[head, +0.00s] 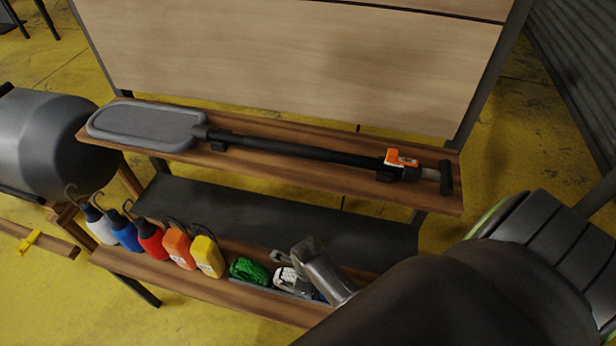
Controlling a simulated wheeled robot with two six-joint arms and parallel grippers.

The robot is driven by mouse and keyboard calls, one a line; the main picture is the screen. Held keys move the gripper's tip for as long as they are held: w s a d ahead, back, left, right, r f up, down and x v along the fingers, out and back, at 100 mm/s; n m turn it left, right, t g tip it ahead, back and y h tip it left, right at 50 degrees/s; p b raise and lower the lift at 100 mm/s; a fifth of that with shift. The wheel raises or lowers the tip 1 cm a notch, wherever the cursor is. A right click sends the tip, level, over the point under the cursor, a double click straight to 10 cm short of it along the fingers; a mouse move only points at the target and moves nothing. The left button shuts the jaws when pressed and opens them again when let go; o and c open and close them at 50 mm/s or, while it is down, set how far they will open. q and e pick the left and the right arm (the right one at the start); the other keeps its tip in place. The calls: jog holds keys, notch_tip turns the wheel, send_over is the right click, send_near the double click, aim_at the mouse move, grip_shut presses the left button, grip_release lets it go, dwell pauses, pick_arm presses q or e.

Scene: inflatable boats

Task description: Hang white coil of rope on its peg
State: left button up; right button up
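The white coil of rope (285,281) sits on the lower wooden shelf, just right of a green coil. My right arm comes in from the lower right, and its gripper (283,266) is right at the white coil. The gripper and arm cover part of the coil. I cannot tell whether its fingers are closed on the rope. I cannot make out a peg for the white coil. My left gripper is not in view.
White, blue, red, orange and yellow bottles (151,239) line the lower shelf, left of the green rope (249,270). A paddle (290,150) lies along the upper shelf (420,198). A grey rounded body (45,140) stands at left. A wooden panel (290,60) rises behind.

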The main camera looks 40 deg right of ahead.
jog(key=shift+f, duration=0.25)
jog(key=shift+f, duration=0.15)
jog(key=o, duration=1.1)
jog(key=shift+o, duration=0.2)
jog(key=shift+f+b, duration=0.2)
jog(key=shift+b, duration=0.25)
notch_tip(320, 180, up, 18)
jog(key=p, duration=0.1)
jog(key=shift+w+a+f+p, duration=0.15)
jog(key=shift+w+a+p, duration=0.15)
jog(key=shift+p, duration=0.1)
